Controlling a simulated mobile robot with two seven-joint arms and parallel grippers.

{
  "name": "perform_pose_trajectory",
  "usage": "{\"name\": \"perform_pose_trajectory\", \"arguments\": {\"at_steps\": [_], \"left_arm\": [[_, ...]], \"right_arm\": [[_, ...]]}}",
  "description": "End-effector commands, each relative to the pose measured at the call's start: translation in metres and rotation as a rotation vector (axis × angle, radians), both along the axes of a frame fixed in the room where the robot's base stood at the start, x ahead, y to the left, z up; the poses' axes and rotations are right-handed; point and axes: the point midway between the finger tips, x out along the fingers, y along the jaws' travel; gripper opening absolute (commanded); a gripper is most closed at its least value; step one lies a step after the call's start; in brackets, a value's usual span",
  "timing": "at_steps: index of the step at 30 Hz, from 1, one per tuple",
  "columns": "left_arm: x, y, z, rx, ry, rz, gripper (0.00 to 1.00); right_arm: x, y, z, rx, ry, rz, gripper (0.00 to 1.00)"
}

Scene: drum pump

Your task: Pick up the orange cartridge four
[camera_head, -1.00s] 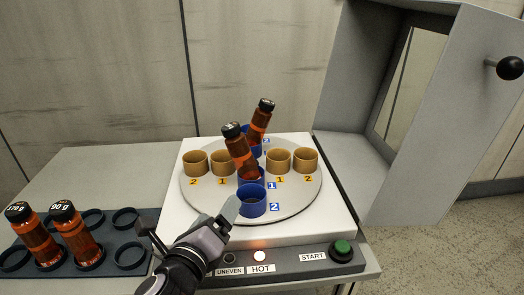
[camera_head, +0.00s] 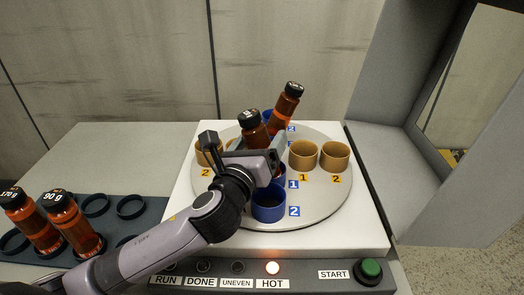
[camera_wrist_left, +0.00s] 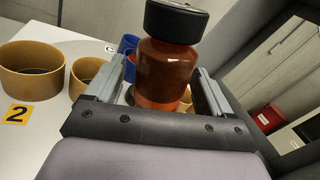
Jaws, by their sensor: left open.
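A dark orange cartridge (camera_head: 255,131) with a black cap leans in the blue row of holders on the round plate. It also shows in the left wrist view (camera_wrist_left: 166,72), between my two grey fingers. My left gripper (camera_head: 262,154) is open around it, and the gripper hides its lower part in the head view. A second orange cartridge (camera_head: 287,106) leans in the far blue holder behind it. Two more, marked 170 g (camera_head: 30,218) and 90 g (camera_head: 72,222), stand in the dark rack. The cap marks of the two on the plate are too small to read. My right gripper is not in view.
The near blue holder (camera_head: 269,203) is empty. Tan holders (camera_head: 303,156) stand on both sides of the plate. The HOT lamp (camera_head: 273,268) is lit near the green START button (camera_head: 370,270). The grey lid (camera_head: 400,80) stands open at the right.

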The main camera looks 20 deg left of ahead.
Motion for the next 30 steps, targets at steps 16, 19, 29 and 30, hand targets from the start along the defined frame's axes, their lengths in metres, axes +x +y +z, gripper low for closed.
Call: {"name": "perform_pose_trajectory", "arguments": {"at_steps": [16, 19, 29, 30], "left_arm": [[0.0148, -0.0007, -0.0007, -0.001, 0.002, -0.001, 0.43], [0.0147, -0.0007, -0.0008, 0.0, 0.002, -0.001, 0.23], [0.0147, -0.0006, 0.0037, -0.001, 0.0, -0.001, 0.18], [0.0147, -0.0006, 0.0065, 0.0, -0.001, -0.001, 0.18]], "right_arm": [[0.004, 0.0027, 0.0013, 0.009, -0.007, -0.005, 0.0], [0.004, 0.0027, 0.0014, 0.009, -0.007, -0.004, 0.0], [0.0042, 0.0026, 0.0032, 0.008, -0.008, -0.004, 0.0], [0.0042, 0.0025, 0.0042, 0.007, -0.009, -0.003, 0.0]]}}
